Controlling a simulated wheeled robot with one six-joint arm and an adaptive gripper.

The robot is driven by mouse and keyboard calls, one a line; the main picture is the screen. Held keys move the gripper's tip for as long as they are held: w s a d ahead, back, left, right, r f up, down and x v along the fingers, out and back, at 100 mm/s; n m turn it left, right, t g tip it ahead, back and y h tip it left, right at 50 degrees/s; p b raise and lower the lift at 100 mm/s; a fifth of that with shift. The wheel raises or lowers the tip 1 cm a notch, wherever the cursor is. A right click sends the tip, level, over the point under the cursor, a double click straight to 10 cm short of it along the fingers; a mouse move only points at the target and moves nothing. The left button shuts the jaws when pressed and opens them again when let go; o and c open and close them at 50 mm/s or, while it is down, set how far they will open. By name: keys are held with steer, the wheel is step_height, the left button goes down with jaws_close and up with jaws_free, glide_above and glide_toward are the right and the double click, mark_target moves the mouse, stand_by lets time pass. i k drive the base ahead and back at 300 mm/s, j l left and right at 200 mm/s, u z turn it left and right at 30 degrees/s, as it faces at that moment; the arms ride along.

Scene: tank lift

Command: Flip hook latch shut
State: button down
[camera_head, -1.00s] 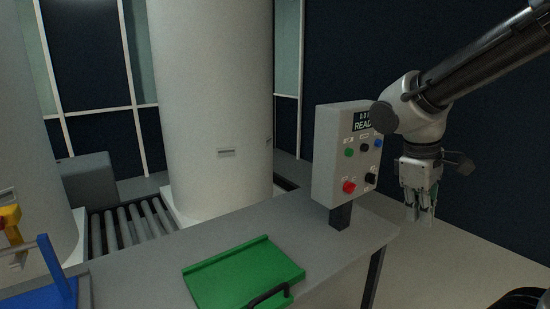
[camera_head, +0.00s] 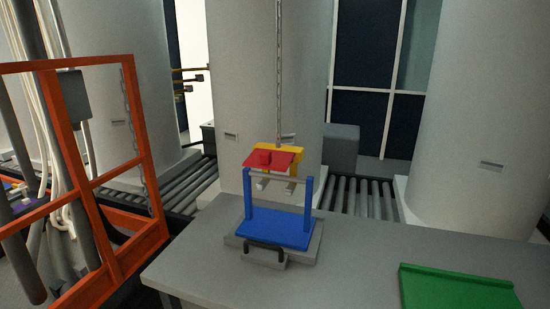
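A yellow hook block (camera_head: 293,151) hangs on a chain (camera_head: 279,90) near the middle of the view. A red flap-like part (camera_head: 265,158), perhaps the latch, is at its front and spreads out to the left. The hook is at the top of a blue frame (camera_head: 248,195) with two posts and a blue base. Whether the hook is around the frame's crossbar, and whether the latch is open, I cannot tell. My gripper is not in the current view.
A green tray (camera_head: 455,290) lies at the right. An orange gate (camera_head: 150,160) stands at the left. Large pale tanks and a roller conveyor (camera_head: 355,198) are behind.

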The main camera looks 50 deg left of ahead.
mark_target(278, 160)
steer(key=u, duration=2)
